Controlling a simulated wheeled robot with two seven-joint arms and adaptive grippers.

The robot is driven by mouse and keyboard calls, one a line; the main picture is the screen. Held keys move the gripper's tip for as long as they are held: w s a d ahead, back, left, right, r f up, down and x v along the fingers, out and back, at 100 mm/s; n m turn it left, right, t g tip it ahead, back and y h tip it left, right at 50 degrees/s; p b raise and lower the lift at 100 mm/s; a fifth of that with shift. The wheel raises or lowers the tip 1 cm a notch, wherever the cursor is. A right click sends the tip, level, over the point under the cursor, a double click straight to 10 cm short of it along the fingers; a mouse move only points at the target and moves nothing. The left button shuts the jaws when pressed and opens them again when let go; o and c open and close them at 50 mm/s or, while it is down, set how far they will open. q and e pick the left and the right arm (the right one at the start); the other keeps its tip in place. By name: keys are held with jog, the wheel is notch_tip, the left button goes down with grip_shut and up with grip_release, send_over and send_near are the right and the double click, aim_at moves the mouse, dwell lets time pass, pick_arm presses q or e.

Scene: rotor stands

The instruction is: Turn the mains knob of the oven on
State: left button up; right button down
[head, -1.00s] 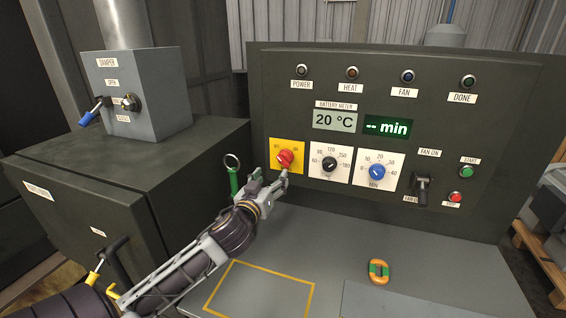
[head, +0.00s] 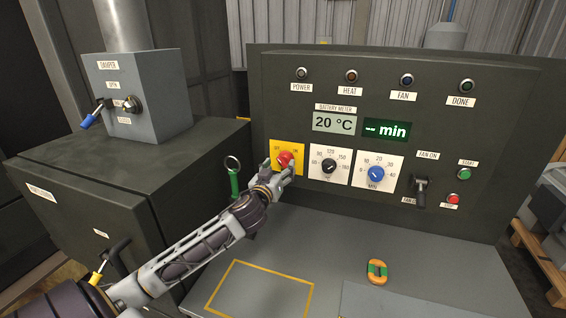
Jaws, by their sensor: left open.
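The mains knob (head: 285,158) is red and sits on a yellow square plate (head: 276,149) with small off and on labels, at the left of the oven's control panel (head: 430,130). My left gripper (head: 279,169) is open at the knob, with a finger on either side of its lower part. The fingers partly cover the knob and the lower part of the plate. I cannot tell whether the fingers touch the knob. The knob's exact pointing is hard to make out. My right gripper is not in view.
Right of the plate are a black temperature knob (head: 329,166) and a blue timer knob (head: 376,174). A fan lever (head: 421,190) is further right. A green-handled key ring (head: 234,178) hangs left of my gripper. An orange and green object (head: 377,271) lies on the grey worktop (head: 335,250).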

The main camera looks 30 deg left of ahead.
aim_at(282, 164)
pick_arm(q)
jog(key=shift+p+x, duration=0.45)
jog(key=shift+x, duration=1.5)
jog(key=shift+c, duration=0.3)
jog(key=c, duration=1)
